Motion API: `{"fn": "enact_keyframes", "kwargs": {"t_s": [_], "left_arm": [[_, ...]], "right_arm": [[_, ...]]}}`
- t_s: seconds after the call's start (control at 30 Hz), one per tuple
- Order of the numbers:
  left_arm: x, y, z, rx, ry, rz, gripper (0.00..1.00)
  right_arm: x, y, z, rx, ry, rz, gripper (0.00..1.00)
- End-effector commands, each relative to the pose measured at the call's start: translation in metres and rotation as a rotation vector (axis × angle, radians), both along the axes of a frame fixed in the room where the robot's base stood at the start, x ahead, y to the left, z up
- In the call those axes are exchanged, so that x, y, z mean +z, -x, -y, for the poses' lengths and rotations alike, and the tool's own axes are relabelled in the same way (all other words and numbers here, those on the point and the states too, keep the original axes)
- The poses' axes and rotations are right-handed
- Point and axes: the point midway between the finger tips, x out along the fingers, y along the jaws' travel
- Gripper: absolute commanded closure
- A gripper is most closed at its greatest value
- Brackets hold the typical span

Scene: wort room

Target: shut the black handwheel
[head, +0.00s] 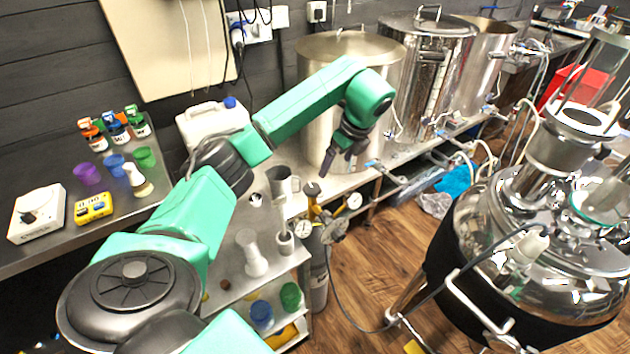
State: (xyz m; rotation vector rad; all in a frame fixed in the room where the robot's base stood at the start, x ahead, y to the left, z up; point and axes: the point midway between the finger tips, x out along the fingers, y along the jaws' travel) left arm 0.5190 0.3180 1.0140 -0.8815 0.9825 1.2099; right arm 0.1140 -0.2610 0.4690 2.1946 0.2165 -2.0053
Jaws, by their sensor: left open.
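The black handwheel (312,188) is a small dark knob on top of the brass valve of a grey gas cylinder (318,275), in the middle of the head view. A brass regulator with two round gauges (353,201) is fitted beside it. My left gripper (338,165) is open and points down, just above and to the right of the handwheel in the picture. It appears apart from the handwheel, with nothing between its fingers. Which way the handwheel is turned cannot be told. My right gripper is not in view.
Steel kettles (425,75) stand on the bench behind my left gripper. A large steel vessel (545,235) fills the right. A hose (345,305) runs from the regulator over the wooden floor.

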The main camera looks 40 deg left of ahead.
Motion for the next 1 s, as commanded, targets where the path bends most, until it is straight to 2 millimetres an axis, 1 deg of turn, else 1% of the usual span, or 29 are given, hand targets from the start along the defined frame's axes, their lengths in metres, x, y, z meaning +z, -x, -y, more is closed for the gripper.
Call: {"fn": "enact_keyframes", "kwargs": {"t_s": [0.03,0.07,0.17,0.27,0.3,0.37,0.43,0.53,0.6,0.7,0.83,1.0], "left_arm": [[0.005,0.005,-0.012,0.054,-0.034,-0.014,0.04],[0.006,0.007,-0.017,0.075,-0.047,-0.022,0.04],[-0.005,0.008,-0.021,0.085,-0.053,-0.027,0.04],[-0.027,0.008,-0.028,0.083,-0.05,-0.029,0.04],[-0.039,0.008,-0.031,0.082,-0.047,-0.028,0.04],[-0.056,0.007,-0.037,0.081,-0.047,-0.029,0.04],[-0.065,0.007,-0.045,0.082,-0.048,-0.031,0.04],[-0.086,0.007,-0.056,0.08,-0.049,-0.032,0.04],[-0.101,0.006,-0.062,0.079,-0.05,-0.031,0.04],[-0.116,0.005,-0.067,0.077,-0.047,-0.028,0.04],[-0.126,0.004,-0.071,0.076,-0.049,-0.026,0.04],[-0.127,0.004,-0.072,0.075,-0.049,-0.025,0.04]], "right_arm": [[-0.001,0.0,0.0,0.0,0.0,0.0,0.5],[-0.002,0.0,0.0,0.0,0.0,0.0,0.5],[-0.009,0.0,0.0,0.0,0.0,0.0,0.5],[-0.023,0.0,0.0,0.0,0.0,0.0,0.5],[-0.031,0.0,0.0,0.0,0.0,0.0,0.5],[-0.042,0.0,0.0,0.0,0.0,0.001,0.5],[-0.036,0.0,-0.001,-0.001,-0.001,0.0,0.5],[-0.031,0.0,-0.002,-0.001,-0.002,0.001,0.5],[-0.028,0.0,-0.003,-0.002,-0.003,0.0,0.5],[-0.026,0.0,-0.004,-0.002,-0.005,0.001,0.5],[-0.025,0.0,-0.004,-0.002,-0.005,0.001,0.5],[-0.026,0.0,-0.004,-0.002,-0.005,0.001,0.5]]}}
